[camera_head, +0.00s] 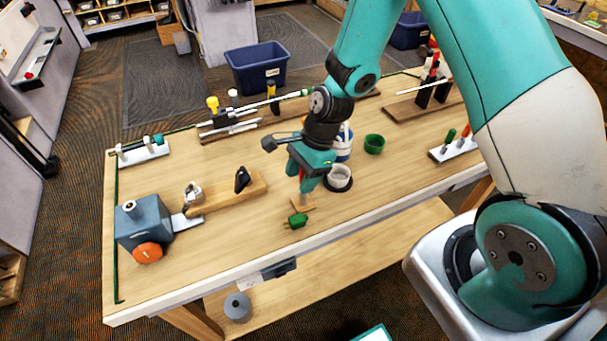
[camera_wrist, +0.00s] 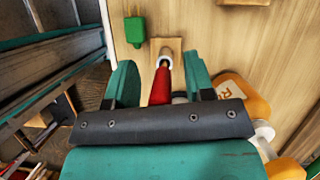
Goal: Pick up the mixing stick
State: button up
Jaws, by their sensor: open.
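My gripper (camera_head: 306,172) is over the front middle of the bench, pointing down, its jaws open. In the wrist view its two teal fingers (camera_wrist: 160,78) stand apart, with an upright red-handled tool (camera_wrist: 160,88) showing between them. The tool's pale lower end meets a small wooden block (camera_wrist: 173,47) on the bench. I cannot make out a mixing stick for certain; pale sticks (camera_head: 346,129) stand in a white and blue container (camera_head: 344,150) behind the gripper.
A green block (camera_head: 297,220) lies near the front edge. A blue vise (camera_head: 143,222) and wooden rest (camera_head: 228,194) are left. Orange bottles (camera_wrist: 240,95) are close beside my gripper in the wrist view.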

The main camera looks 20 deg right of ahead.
grip_shut()
jog(key=shift+r, duration=0.1)
notch_tip(320, 180, up, 20)
jog(key=b, duration=0.3)
dwell(0.3)
